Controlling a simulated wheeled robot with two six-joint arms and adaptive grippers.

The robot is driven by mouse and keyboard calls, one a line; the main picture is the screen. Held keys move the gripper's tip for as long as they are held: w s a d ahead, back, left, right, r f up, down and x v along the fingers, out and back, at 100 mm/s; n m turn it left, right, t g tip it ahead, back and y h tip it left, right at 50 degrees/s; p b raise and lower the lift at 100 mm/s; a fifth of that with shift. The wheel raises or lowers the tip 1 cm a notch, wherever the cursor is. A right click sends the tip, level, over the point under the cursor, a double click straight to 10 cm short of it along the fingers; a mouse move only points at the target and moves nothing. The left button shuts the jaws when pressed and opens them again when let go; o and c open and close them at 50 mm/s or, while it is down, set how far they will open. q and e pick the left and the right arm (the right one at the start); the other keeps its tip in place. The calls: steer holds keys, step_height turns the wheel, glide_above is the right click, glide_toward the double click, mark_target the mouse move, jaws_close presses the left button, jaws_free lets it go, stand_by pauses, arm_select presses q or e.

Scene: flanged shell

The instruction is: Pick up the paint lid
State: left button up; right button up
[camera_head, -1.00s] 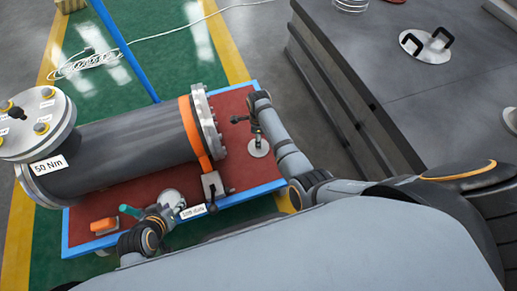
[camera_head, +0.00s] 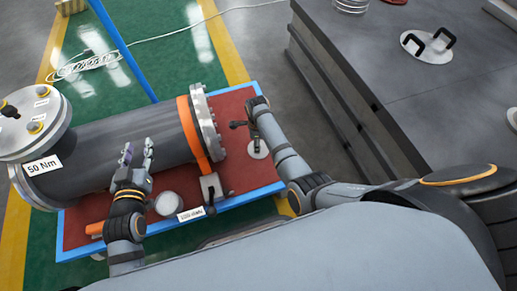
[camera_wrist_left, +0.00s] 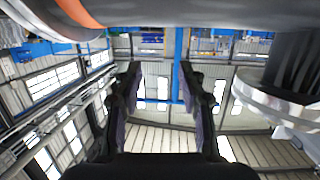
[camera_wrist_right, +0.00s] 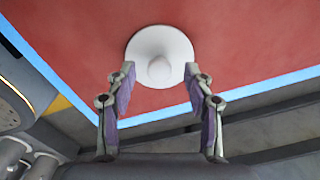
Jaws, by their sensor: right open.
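A white round lid with a small knob, which looks like the paint lid (camera_head: 258,152), lies on the right part of the red table top. My right gripper (camera_head: 247,131) is open over it. In the right wrist view the lid (camera_wrist_right: 160,46) is just beyond the open fingertips (camera_wrist_right: 159,72), with nothing held. My left gripper (camera_head: 139,150) is open and raised in front of the grey cylinder. The left wrist view shows its two fingers (camera_wrist_left: 163,75) apart with nothing between them. A pale round container (camera_head: 168,204) stands on the table to the right of my left wrist.
The grey flanged shell (camera_head: 100,155) with an orange band (camera_head: 193,130) fills the table's back. A clamp (camera_head: 209,188) stands by the front edge, near a white label (camera_head: 192,214). An orange object (camera_head: 95,228) is partly hidden by my left arm. The red table (camera_head: 240,178) is clear around the lid.

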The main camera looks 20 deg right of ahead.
step_height(320, 180, down, 2)
steer(key=shift+f+b, duration=0.2)
steer(key=shift+b, duration=0.45)
arm_select(q)
step_height(320, 180, up, 14)
steer(key=w+t, duration=0.1)
steer(key=t, duration=0.5)
steer(key=shift+r+t, duration=0.15)
steer(key=shift+t, duration=0.15)
steer(key=shift+w+a, duration=0.1)
arm_select(e)
steer(key=shift+c, duration=0.2)
jaws_close()
